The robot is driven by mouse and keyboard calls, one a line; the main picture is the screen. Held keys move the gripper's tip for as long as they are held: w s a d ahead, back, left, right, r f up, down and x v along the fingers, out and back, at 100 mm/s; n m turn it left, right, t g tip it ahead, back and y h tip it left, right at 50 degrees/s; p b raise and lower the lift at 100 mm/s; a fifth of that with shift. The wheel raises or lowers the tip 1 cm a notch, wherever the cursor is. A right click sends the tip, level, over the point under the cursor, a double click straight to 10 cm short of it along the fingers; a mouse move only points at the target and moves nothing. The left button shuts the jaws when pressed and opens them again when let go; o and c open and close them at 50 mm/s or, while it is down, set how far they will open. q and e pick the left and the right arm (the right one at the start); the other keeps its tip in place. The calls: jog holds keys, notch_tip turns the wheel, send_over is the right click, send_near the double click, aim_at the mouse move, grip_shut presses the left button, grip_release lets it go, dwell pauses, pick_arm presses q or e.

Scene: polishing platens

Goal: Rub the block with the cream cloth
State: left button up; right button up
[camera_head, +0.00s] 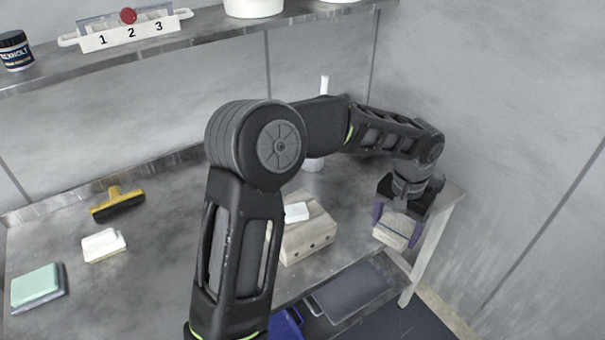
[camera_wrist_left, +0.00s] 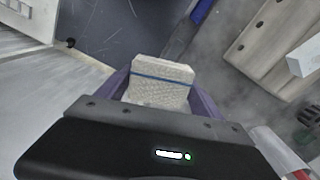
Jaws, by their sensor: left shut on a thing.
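In the left wrist view the cloth (camera_wrist_left: 162,82) is a pale, textured, folded pad with a blue stripe, between the purple fingers of the gripper (camera_wrist_left: 160,98). A pale wooden block (camera_head: 308,246) with a row of dark holes sits on the table, left of the gripper and apart from it. A small white block (camera_head: 296,212) lies on it. My arm hides the wooden block's left side. The wooden block (camera_wrist_left: 268,50) also shows in the left wrist view.
On the grey table (camera_head: 150,290) lie a yellow-and-black brush (camera_head: 118,203), a white pad (camera_head: 103,245) and a green pad (camera_head: 36,284). A dark tray (camera_head: 350,290) lies below the front edge. A shelf (camera_head: 200,38) above holds a numbered rack (camera_head: 130,34) and a jar (camera_head: 15,50).

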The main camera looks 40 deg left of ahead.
pick_arm(q)
jog(key=s+a+r+n+p, duration=0.2)
jog(key=s+a+r+n, duration=0.1)
jog(key=a+n, duration=0.2)
jog(key=s+a+r+n+p, duration=0.2)
jog(key=s+a+r+n, duration=0.1)
jog(key=a, duration=0.5)
jog(key=s+a+r+n+p, duration=0.2)
jog(key=s+a+r+n, duration=0.1)
jog(key=a+n, duration=0.4)
jog(key=shift+s+r, duration=0.4)
jog(key=shift+s, duration=0.35)
jog(key=shift+a+f, duration=0.1)
